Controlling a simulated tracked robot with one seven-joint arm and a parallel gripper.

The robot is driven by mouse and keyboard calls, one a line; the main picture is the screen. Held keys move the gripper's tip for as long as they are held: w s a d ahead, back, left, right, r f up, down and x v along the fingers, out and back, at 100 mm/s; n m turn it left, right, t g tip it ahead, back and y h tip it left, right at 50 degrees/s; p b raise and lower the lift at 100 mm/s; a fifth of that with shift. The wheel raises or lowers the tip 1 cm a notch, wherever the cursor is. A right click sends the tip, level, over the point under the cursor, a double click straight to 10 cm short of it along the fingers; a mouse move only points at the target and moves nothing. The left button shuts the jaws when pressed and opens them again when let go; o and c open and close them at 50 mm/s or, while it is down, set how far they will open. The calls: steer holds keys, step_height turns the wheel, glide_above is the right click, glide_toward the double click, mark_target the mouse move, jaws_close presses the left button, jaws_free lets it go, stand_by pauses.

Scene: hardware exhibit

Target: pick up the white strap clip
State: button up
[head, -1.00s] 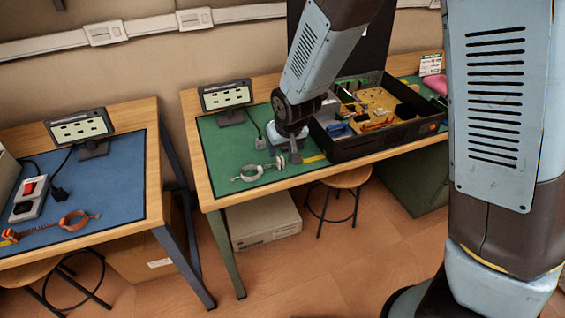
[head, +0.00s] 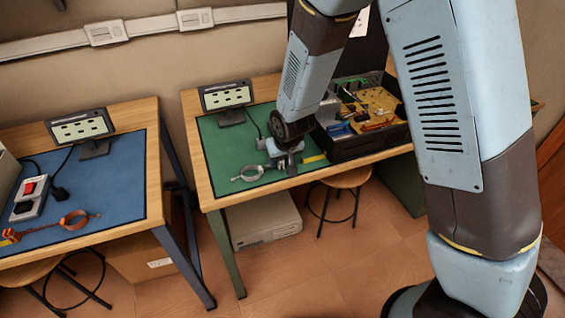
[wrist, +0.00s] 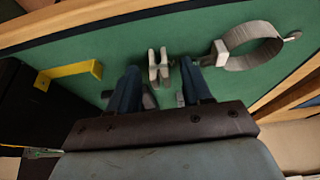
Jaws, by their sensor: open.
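The white strap clip lies on the green mat (head: 222,150). Its round pale band (head: 247,173) shows left of my gripper (head: 284,163) in the head view, where my gripper hides the rest. In the wrist view the band (wrist: 262,53) is at upper right. A thin stem seems to run left from it to a pale forked end (wrist: 154,66). My gripper (wrist: 160,70) is open, with one dark blue finger on each side of the forked end. I cannot tell whether either finger touches it.
A black tool case (head: 350,147) with parts stands close right of my gripper. A yellow bracket-shaped mark (wrist: 75,72) lies on the mat. A socket panel (head: 227,95) stands at the back left. A blue-matted table (head: 110,180) with an orange clamp (head: 72,221) is further left.

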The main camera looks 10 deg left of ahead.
steer(key=shift+c, duration=0.4)
steer(key=c, duration=0.7)
steer(key=shift+r, duration=0.1)
steer(key=shift+c, duration=0.2)
